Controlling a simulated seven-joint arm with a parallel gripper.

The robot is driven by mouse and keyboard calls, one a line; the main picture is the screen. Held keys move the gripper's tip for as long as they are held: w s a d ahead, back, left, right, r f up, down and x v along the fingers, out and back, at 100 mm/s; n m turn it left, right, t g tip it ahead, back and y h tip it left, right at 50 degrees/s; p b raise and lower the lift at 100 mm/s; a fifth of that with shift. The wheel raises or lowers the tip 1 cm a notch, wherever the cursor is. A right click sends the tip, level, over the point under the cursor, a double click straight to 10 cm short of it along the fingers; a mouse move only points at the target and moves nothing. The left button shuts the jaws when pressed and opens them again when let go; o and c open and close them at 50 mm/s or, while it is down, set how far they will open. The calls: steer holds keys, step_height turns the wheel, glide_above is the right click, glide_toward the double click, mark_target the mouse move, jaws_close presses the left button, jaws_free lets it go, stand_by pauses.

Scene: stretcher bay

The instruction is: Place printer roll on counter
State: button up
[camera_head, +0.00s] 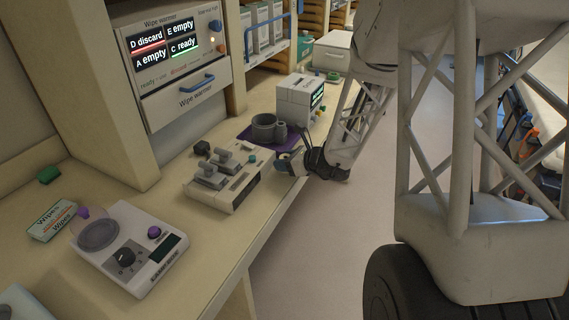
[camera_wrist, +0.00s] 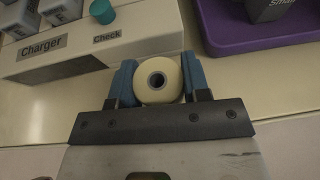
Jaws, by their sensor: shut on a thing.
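The printer roll (camera_wrist: 158,80) is a cream-white roll with a dark core hole. In the wrist view it sits between the two blue fingers of my gripper (camera_wrist: 157,82), which is shut on it. In the head view my gripper (camera_head: 290,162) is at the counter's front edge, right of the charger; the roll is hard to make out there. The beige counter (camera_head: 200,252) runs along the left and shows behind the roll in the wrist view. I cannot tell whether the roll touches it.
The charger (camera_head: 225,185) stands just left of my gripper. A purple tray (camera_head: 247,134) with grey cups lies behind it. A white box with a screen (camera_head: 297,98) stands farther back. A scale-like device (camera_head: 130,250) and a wipes box (camera_head: 52,220) are nearer. Bare counter lies along the front edge.

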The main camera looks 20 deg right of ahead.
steer(key=shift+f, duration=0.5)
steer(key=shift+f, duration=0.15)
steer(key=o, duration=0.9)
steer(key=shift+o, duration=0.2)
steer(key=shift+s+d+r, duration=0.25)
steer(key=shift+d+r, duration=0.05)
steer(key=v, duration=1.1)
steer(key=shift+s, duration=0.15)
